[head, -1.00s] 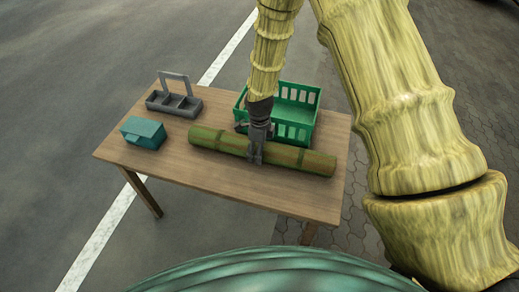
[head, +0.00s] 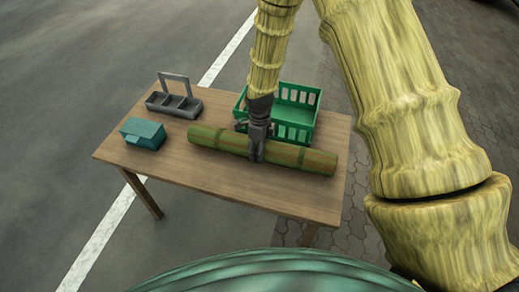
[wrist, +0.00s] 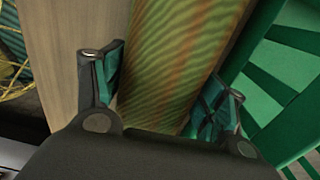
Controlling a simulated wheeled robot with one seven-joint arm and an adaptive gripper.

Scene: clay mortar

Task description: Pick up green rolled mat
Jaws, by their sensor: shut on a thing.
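The green rolled mat (head: 215,140) lies lengthwise across the wooden table in the head view, with brownish streaks and darker bands. My gripper (head: 257,152) is over its middle, with the fingers down on both sides of it. In the wrist view the mat (wrist: 180,60) runs between the two teal-padded fingers of my gripper (wrist: 165,100). The gripper is shut on the mat. The mat appears to be at table level; whether it is clear of the surface cannot be told. The fingers and wrist hide part of its middle.
A green crate (head: 296,132) stands just behind the mat, and its wall (wrist: 285,80) is close to the right finger in the wrist view. A teal box (head: 143,133) and a grey divided caddy (head: 174,103) stand at the left of the table (head: 220,180). The table's front is clear.

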